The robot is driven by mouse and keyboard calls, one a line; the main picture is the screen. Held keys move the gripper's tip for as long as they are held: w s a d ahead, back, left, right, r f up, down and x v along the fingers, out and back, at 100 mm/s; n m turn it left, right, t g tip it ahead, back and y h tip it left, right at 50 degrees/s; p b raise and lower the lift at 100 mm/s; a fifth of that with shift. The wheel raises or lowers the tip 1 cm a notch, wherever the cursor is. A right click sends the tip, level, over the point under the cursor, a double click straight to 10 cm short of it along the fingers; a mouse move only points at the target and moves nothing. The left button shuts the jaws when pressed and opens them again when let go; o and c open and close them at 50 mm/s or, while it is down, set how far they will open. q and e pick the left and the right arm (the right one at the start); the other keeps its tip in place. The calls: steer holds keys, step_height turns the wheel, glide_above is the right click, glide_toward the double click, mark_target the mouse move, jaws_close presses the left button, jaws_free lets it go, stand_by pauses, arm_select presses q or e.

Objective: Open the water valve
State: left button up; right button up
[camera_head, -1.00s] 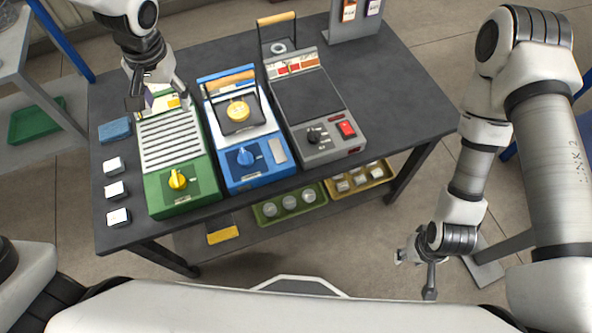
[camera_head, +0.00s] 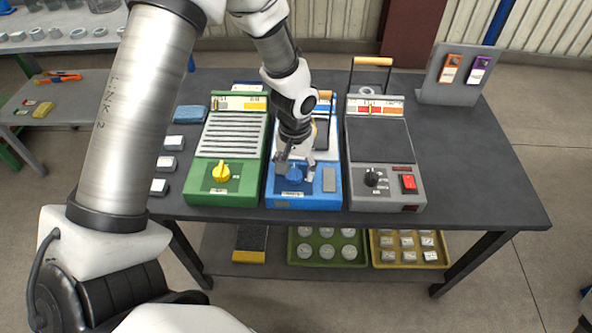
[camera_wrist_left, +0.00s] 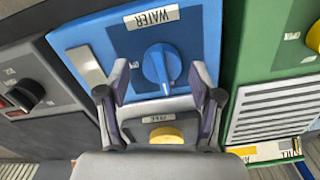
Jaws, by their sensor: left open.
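The water valve is a blue knob (camera_head: 294,174) on the front panel of the blue unit (camera_head: 318,201). The left wrist view shows the knob (camera_wrist_left: 160,68) below a label reading WATER (camera_wrist_left: 153,17). My left gripper (camera_head: 295,168) is open over the blue panel. In the left wrist view its two fingertips (camera_wrist_left: 160,82) are spread on either side of the knob, apart from each other. I cannot tell whether they touch it. The arm and gripper hide part of the blue unit in the head view. My right gripper is not in view.
A green unit (camera_head: 192,183) with a yellow knob stands left of the blue one. A grey unit (camera_head: 378,150) with a black knob and red switch stands right. A display stand (camera_head: 452,92) is at the back right. The table's right side (camera_head: 480,180) is clear.

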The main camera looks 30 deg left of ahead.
arm_select(q)
steer(key=shift+a+f, duration=0.1)
steer(key=shift+f, duration=0.2)
steer(key=shift+r, duration=0.1)
steer(key=c, duration=1.1)
steer(key=shift+c, duration=0.2)
